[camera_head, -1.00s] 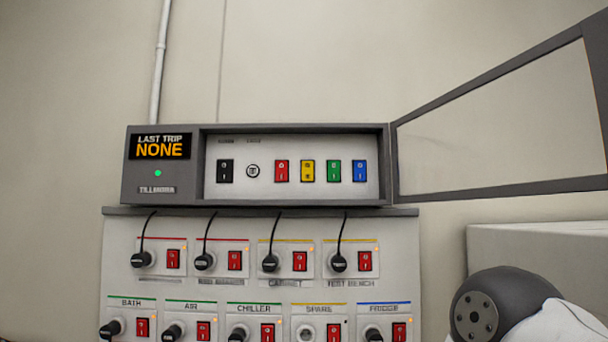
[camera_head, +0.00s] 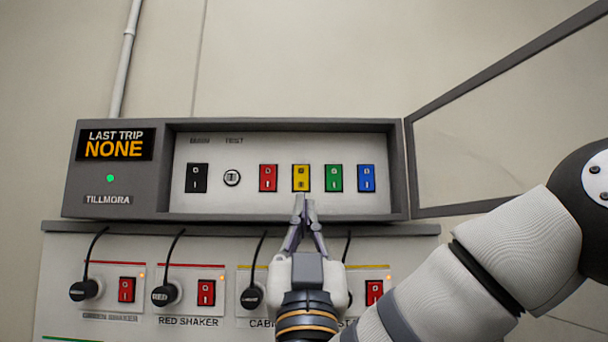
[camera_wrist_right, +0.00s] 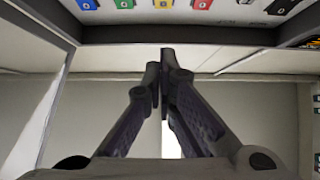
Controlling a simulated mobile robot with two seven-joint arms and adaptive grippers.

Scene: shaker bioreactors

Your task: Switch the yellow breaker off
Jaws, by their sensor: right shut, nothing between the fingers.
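The yellow breaker (camera_head: 300,178) sits in the row of coloured rockers inside the grey breaker box, between the red and green ones. It also shows at the top edge of the right wrist view (camera_wrist_right: 163,4), partly cut off. Which half of its rocker is pressed in I cannot tell. My right gripper (camera_head: 305,203) is shut and empty. Its fingertips point up just below the yellow breaker; whether they touch it I cannot tell. In the right wrist view the closed fingers (camera_wrist_right: 161,62) show below the breaker row. My left gripper is not in view.
The red breaker (camera_head: 268,178) and green breaker (camera_head: 334,178) stand close on either side, with blue (camera_head: 366,178) and black (camera_head: 197,178) farther out. The clear door (camera_head: 470,150) is swung open to the right. The display (camera_head: 114,145) reads LAST TRIP NONE. Plugs and red switches are below.

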